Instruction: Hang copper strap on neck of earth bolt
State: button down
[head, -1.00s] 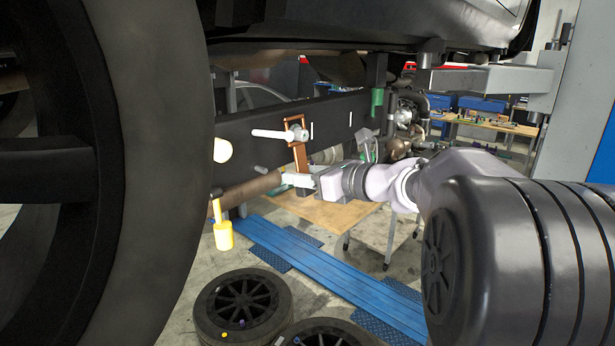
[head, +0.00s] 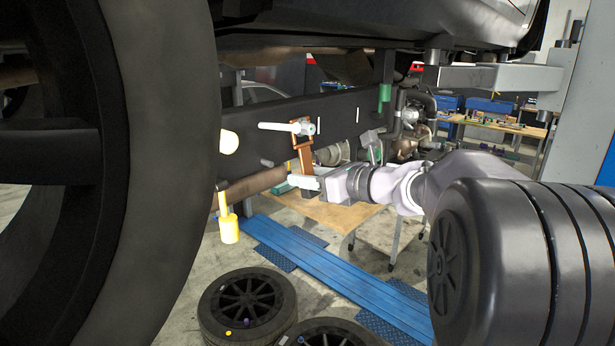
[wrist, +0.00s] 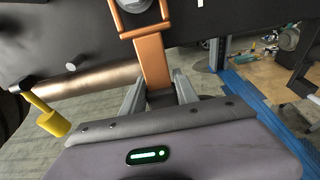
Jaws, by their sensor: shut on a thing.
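The copper strap (head: 306,160) has a rectangular open loop at its upper end and a flat tail below. My gripper (head: 306,186) is shut on the tail and holds the strap nearly upright. The pale earth bolt (head: 280,127) sticks out from the dark beam, and the loop surrounds it, with the top bar close above it. I cannot tell whether the bar touches the neck. In the wrist view the strap (wrist: 153,62) rises from between my fingers (wrist: 158,92), and part of the bolt head (wrist: 134,4) shows inside the loop at the top edge.
The dark beam (head: 250,120) runs behind the bolt, with a small grey stud (head: 267,163) to the left. A yellow hanging piece (head: 229,228) and a brown pipe (head: 250,186) are at lower left. A large wheel (head: 150,150) fills the left. Open space lies below my gripper.

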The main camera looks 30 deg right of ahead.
dwell(0.4)
jog(key=c, duration=0.9)
grip_release()
jog(key=shift+o, duration=0.2)
